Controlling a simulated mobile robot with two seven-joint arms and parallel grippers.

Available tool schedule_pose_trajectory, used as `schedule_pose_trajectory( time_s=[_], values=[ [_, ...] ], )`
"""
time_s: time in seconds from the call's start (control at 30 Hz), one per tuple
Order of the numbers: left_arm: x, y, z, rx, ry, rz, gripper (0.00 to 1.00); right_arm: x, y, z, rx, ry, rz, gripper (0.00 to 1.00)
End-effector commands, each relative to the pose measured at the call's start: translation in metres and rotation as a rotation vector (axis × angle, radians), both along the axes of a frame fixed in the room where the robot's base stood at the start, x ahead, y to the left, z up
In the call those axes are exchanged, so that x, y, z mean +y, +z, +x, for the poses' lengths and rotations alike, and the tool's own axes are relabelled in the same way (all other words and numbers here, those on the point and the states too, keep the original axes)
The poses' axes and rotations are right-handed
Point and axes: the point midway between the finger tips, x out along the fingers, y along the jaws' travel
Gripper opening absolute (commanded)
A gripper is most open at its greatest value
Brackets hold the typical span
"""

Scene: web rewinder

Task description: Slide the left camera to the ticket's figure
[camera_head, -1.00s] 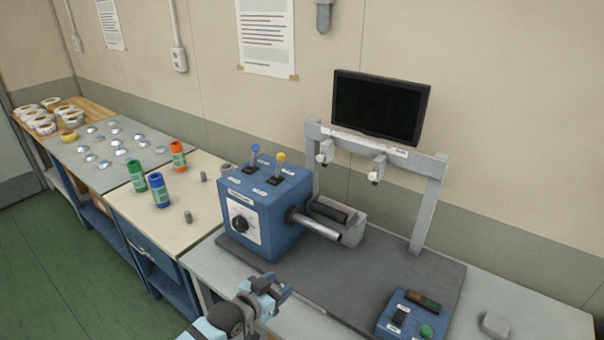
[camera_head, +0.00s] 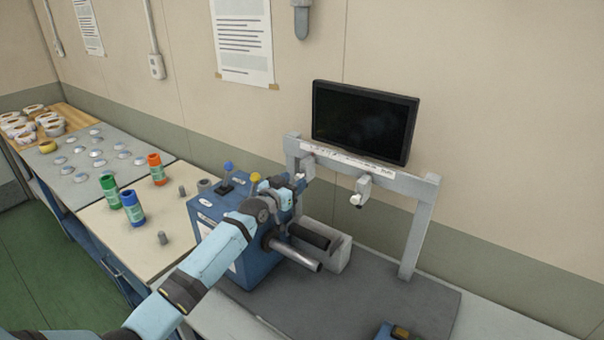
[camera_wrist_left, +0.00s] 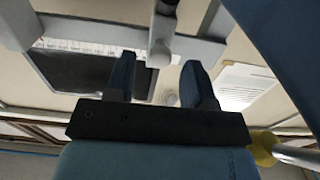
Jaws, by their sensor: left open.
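The left camera (camera_head: 307,167) is a small grey block with a white lens end, hanging from the grey crossbeam (camera_head: 400,175) at its left end. A second, right camera (camera_head: 361,188) hangs farther right on the beam. My left gripper (camera_head: 299,184) is open and close to the left camera, partly covering it in the head view. In the left wrist view, my gripper's fingers (camera_wrist_left: 159,65) appear on either side of the left camera (camera_wrist_left: 161,42); I cannot tell whether they touch it. A white scale strip (camera_head: 340,158) runs along the beam, its marks unreadable. My right gripper is not in view.
A dark monitor (camera_head: 365,122) stands behind the beam. The blue machine box (camera_head: 250,265), with blue and yellow (camera_head: 256,177) knobbed levers and a metal roller (camera_head: 296,256), lies below my arm. Right of the right camera, the beam is clear up to its post (camera_head: 418,240).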

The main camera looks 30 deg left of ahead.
Motion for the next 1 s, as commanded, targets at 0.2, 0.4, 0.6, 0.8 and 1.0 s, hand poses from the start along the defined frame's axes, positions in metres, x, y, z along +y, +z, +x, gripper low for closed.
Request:
schedule_pose_trajectory(
  time_s=[0.2,0.4,0.6,0.8,1.0],
  values=[
    [-0.005,0.000,0.035,0.001,0.000,0.000,0.49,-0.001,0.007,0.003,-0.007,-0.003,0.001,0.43],
    [-0.007,-0.001,0.047,0.001,0.000,0.000,0.49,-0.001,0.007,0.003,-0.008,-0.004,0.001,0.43],
    [-0.007,-0.001,0.048,0.001,0.000,0.000,0.49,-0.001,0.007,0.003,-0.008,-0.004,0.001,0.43],
    [-0.007,-0.001,0.048,0.001,0.000,0.000,0.19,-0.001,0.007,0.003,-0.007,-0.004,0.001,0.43],
    [-0.007,-0.001,0.047,0.001,0.000,0.000,0.00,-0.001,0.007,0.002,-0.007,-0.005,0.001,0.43]
  ],
)
